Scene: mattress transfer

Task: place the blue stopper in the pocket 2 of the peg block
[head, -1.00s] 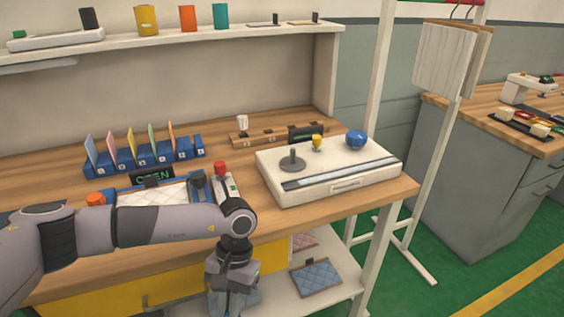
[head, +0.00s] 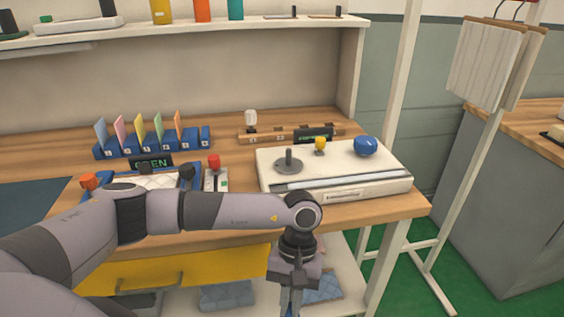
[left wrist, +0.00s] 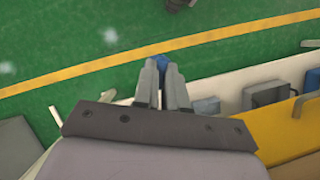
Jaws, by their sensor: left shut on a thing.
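My left gripper (head: 290,303) points down in front of the bench's front edge, with its fingertips cut off by the bottom of the head view. In the left wrist view, its fingers (left wrist: 162,72) are closed on a small blue thing, which looks like the blue stopper (left wrist: 160,61); only its end shows between the tips. The peg block (head: 270,137) is a wooden bar with numbered pockets at the back of the bench. A white peg (head: 251,118) stands at its left end. A dark display (head: 314,135) covers part of its right side. My right gripper is not in view.
A blue card rack (head: 150,146) is left. Below the bench are a yellow drawer (head: 190,268) and a lower shelf.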

